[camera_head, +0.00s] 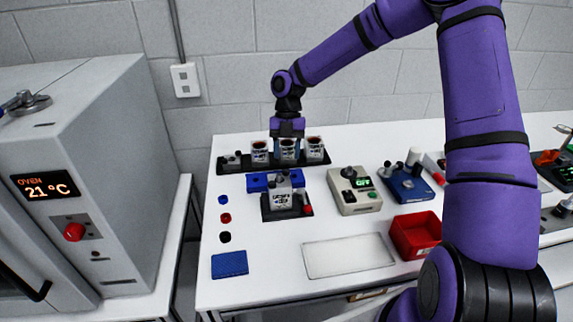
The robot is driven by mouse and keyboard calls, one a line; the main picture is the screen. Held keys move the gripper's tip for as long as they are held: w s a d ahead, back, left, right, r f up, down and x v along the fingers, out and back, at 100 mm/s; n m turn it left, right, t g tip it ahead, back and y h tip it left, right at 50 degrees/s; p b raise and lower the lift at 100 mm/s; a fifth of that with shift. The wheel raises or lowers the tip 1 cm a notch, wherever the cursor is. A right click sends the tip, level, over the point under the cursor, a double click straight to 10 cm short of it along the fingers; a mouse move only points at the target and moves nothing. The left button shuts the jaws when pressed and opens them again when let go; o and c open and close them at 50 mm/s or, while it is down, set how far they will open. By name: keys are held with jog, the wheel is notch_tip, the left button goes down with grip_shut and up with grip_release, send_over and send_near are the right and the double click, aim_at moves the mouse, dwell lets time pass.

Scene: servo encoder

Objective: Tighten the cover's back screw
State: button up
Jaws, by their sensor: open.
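My purple gripper (287,130) points down at the back of the table, above or just behind the middle of the white labelled cups. Its jaws are open, and no held object shows. A grey-white labelled block (281,200) stands in a black fixture (267,215), with a red-topped part at its right. A blue fixture (258,184) lies just behind it, with a small dark part standing above. Which piece is the cover is not clear. Its back screw is too small or hidden to make out.
A black rack (231,169) holds the cups at the back. Right stand a beige device (354,193) with a green display, a blue device (407,186) and a red bin (416,233). A pale plate (348,256) lies in front. An oven (75,190) stands left.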

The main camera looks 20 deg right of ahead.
aim_at(286, 170)
jog(key=shift+x, duration=2)
grip_shut()
